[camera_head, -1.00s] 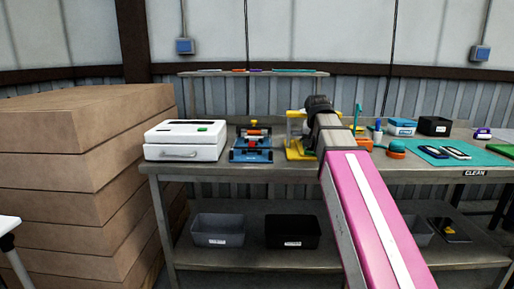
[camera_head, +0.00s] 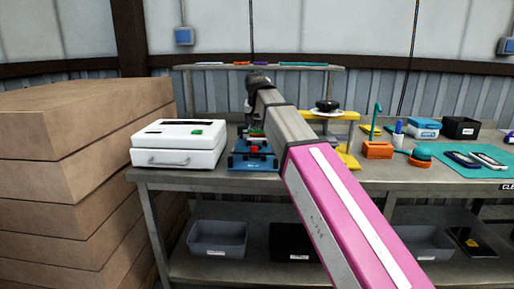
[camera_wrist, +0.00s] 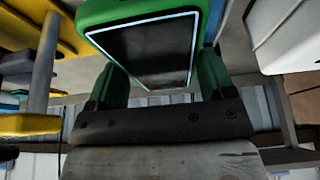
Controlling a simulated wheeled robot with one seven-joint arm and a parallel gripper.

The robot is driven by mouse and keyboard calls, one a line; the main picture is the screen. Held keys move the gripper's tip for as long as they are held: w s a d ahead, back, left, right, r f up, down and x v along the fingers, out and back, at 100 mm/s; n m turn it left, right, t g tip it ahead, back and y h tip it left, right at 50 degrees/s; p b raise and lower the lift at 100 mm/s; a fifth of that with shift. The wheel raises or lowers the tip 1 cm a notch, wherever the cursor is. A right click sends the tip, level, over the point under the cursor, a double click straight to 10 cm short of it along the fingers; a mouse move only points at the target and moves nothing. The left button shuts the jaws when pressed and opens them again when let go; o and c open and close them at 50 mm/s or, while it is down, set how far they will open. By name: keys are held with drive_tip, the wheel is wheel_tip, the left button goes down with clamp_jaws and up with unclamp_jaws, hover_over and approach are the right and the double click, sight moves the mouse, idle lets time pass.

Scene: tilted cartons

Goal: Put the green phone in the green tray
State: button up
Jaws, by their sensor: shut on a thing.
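The green phone (camera_wrist: 145,50) has a green case and a dark screen with a light edge, and it fills the upper middle of the wrist view. My gripper (camera_wrist: 158,82) is shut on it, with one green finger on each side. In the head view my arm reaches over the bench to near the blue fixture, and its own links hide the gripper and phone. I cannot pick out a green tray in either view.
A white box (camera_head: 180,143) stands left on the bench, beside the blue fixture (camera_head: 253,160). A yellow stand (camera_head: 345,118) and an orange holder (camera_head: 377,150) are to the right. A teal mat (camera_head: 455,170) holds phones. Stacked cartons (camera_head: 70,160) stand left.

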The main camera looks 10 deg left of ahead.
drive_tip(key=shift+w+a+r, duration=0.1)
drive_tip(key=shift+w+a, duration=0.15)
drive_tip(key=shift+a, duration=0.25)
drive_tip(key=shift+f, duration=4.85)
drive_tip(key=shift+f, duration=0.1)
drive_tip(key=o, duration=1.1)
